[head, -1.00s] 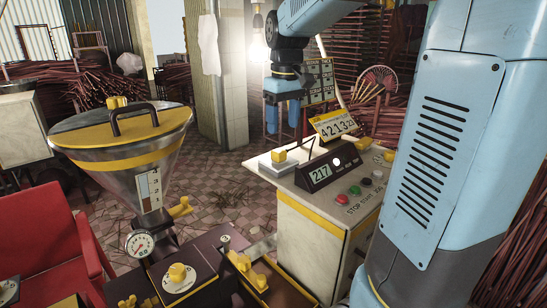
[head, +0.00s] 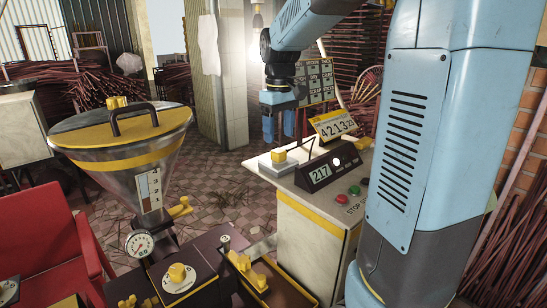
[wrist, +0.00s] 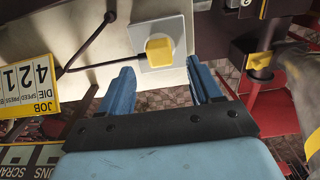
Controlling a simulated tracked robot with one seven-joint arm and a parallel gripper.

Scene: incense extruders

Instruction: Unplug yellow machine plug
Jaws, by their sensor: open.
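The yellow plug (head: 279,156) sits in a pale socket plate (head: 266,163) on the left part of the cabinet top. A dark cable runs from it towards the counter box. In the wrist view the yellow plug (wrist: 159,48) and its plate (wrist: 176,28) lie just beyond my fingertips, near the middle between them. My gripper (head: 279,135) is open and empty, pointing down above the plug. In the wrist view its two blue fingers (wrist: 158,72) are spread wider than the plug, and no contact with it shows.
A black counter box reading 217 (head: 320,172) and a yellow number board (head: 334,125) stand beside the plug. Coloured buttons (head: 341,198) are on the cabinet top (head: 310,205).

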